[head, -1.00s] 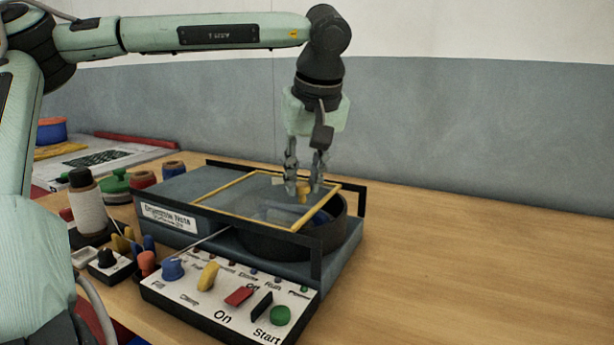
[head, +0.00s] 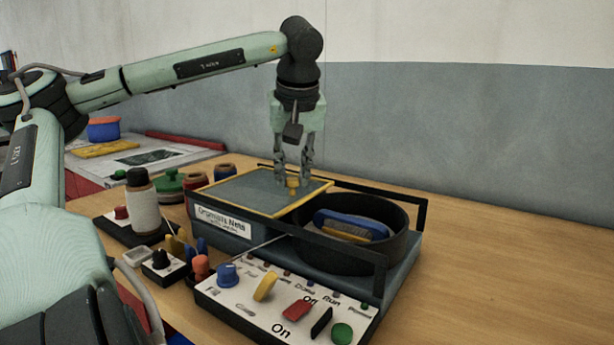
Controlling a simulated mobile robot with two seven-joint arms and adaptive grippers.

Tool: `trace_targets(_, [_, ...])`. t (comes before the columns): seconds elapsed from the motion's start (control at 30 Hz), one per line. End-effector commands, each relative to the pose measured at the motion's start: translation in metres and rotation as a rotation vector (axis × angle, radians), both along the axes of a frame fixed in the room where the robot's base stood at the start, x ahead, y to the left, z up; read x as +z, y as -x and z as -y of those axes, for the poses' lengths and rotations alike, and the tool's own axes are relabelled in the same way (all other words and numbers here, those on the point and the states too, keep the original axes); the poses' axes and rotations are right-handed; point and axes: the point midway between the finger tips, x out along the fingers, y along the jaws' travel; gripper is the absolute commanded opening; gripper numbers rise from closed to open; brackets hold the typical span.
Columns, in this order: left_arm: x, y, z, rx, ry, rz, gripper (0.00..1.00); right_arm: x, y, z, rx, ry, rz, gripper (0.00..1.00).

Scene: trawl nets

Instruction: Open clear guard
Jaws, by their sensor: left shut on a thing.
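The clear guard (head: 245,190) is a see-through panel with a yellow frame on top of the machine (head: 255,228). It lies over the left part of the machine, and the round black bowl (head: 300,240) at the right is uncovered. A yellow knob (head: 293,183) stands near the guard's right edge. My left gripper (head: 293,180) points down and is shut on this knob. A blue and yellow piece (head: 350,226) lies in the bowl. My right gripper is not in view.
A control panel with a blue knob (head: 228,274), a red switch (head: 297,309) and a green button (head: 342,333) is in front. The table at the right is clear.

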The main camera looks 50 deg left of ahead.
Motion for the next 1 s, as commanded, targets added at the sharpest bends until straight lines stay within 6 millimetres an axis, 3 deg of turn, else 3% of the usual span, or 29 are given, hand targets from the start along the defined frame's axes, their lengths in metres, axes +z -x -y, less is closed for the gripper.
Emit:
trace_targets(0.4, [0.0,0.001,-0.003,0.001,-0.001,-0.002,0.0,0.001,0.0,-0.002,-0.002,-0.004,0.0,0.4])
trace_targets(0.43, [0.0,0.001,-0.003,0.001,-0.001,-0.002,0.27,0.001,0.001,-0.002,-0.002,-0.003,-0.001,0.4])
trace_targets(0.57, [0.0,0.001,-0.003,0.0,0.0,-0.001,0.43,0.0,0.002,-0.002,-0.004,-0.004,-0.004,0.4])
trace_targets(0.87, [0.001,0.001,-0.003,0.0,-0.001,0.0,0.44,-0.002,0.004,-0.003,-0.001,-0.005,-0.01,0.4])
trace_targets(1.0, [0.012,0.003,0.0,0.002,-0.004,0.001,0.44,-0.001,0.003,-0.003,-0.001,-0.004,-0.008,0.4])
